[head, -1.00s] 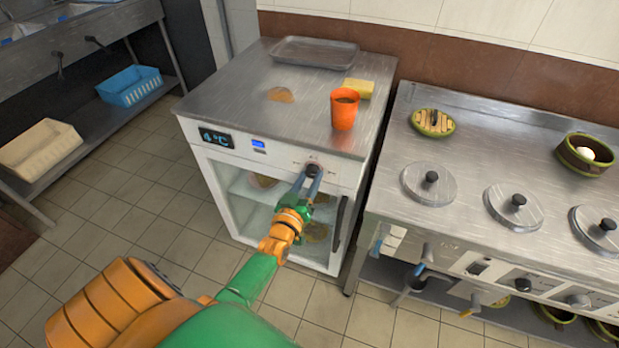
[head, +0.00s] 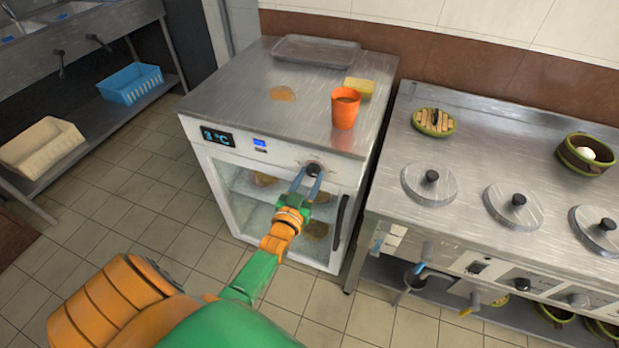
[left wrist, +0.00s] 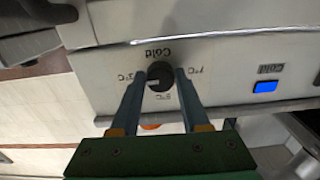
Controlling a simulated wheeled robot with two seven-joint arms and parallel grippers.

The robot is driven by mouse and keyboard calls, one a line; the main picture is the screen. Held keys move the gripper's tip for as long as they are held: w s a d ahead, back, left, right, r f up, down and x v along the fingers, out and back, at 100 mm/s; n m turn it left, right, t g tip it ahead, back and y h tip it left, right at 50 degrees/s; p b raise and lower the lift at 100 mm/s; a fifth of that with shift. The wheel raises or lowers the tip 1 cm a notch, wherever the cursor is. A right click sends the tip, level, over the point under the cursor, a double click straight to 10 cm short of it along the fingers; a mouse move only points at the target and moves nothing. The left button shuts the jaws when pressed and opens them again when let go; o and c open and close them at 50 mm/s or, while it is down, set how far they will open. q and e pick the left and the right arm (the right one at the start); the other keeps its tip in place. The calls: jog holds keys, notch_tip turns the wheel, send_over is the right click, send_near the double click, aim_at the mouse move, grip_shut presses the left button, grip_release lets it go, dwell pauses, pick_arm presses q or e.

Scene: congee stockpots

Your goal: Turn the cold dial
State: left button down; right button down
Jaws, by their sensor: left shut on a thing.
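The cold dial (head: 314,170) is a small black knob on the upper front panel of the white, steel-topped fridge (head: 280,160). In the left wrist view the black dial (left wrist: 160,76) sits below an upside-down "Cold" label, with temperature marks around it. Its pale pointer mark lies on the side of the 3°C label. My left gripper (head: 308,172) is shut on the dial, one finger on each side. The fridge display (head: 217,137) shows about 3°C. My right gripper is not in view.
An orange cup (head: 345,108), a yellow sponge (head: 359,88) and a grey tray (head: 315,51) stand on the fridge top. A blue-lit switch (head: 259,142) is left of the dial. The steel stove counter (head: 480,150) stands close on the right. Open floor lies to the left.

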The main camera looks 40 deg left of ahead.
pick_arm(q)
jog(key=shift+c, duration=2)
grip_release()
jog(key=p+v, duration=0.1)
jog(key=v, duration=0.6)
